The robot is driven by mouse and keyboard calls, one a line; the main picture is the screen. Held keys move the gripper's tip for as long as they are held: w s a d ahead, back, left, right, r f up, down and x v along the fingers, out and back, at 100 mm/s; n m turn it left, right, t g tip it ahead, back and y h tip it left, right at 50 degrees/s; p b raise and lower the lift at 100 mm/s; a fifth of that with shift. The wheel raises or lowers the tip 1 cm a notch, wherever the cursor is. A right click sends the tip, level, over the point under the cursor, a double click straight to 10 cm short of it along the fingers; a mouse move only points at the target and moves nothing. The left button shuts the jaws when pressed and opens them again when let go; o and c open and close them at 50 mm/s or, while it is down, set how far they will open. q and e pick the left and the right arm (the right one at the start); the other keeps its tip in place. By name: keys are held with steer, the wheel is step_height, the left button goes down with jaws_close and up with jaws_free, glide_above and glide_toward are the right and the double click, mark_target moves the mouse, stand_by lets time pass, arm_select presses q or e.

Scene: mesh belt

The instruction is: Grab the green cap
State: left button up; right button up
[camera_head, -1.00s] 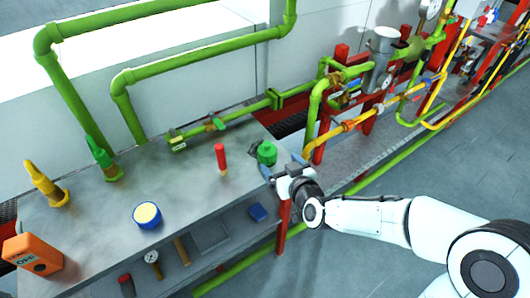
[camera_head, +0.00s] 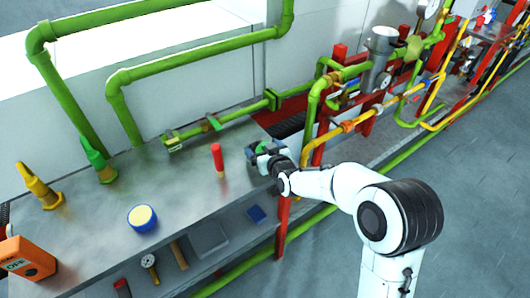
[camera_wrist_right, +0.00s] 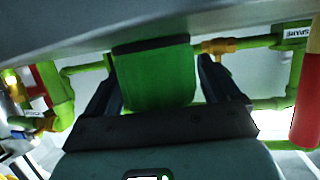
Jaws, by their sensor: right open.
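The green cap (camera_head: 262,147) stands near the right end of the grey metal table, mostly hidden behind my right gripper in the head view. My right gripper (camera_head: 259,152) is at the cap, with its arm coming in from the right. In the right wrist view the green cap (camera_wrist_right: 155,75) fills the space between the two dark fingers of my right gripper (camera_wrist_right: 157,90). The fingers are open, one on each side of the cap, with small gaps visible. My left gripper is not in view.
A red cylinder with a yellowish tip (camera_head: 218,158) stands left of the cap. Green pipes (camera_head: 200,67) run behind. The table's middle (camera_head: 175,180) is clear.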

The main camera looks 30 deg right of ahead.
steer(key=shift+c, duration=0.3)
steer(key=c, duration=1)
steer(key=shift+r, duration=0.1)
